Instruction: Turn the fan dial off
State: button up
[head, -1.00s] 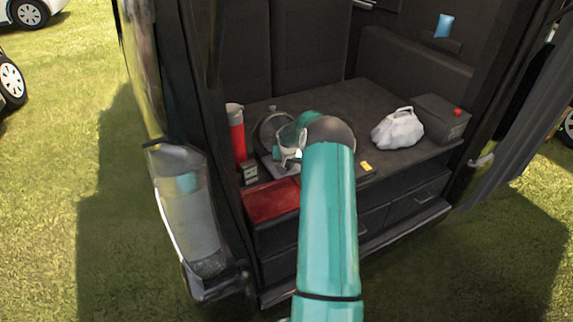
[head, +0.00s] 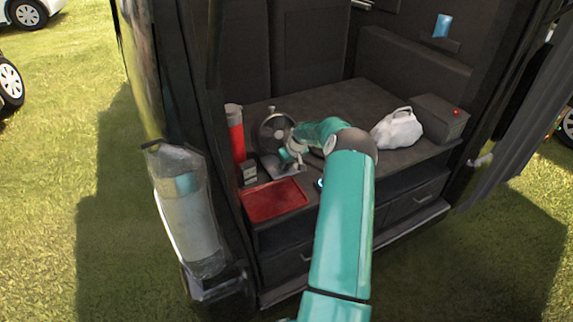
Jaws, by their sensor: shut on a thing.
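The fan (head: 272,130), round and dark grey, stands upright on a pale flat base (head: 284,170) at the left part of the dark counter. My teal arm reaches in from the front. My gripper (head: 287,157) is low in front of the fan, just above its base. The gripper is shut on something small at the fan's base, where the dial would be. The fingers and the dial are too small and covered to make out, so I cannot tell which way the dial points.
A red tray (head: 274,200) lies in front of the fan. A red-filled clear cylinder (head: 235,132) and a small dark box (head: 248,172) stand left.

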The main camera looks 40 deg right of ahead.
jog(key=shift+n, duration=0.6)
jog(key=shift+y, duration=0.3)
jog(key=o, duration=1)
jog(key=shift+c, duration=0.2)
jog(key=shift+d, duration=0.1)
jog(key=v, duration=1.4)
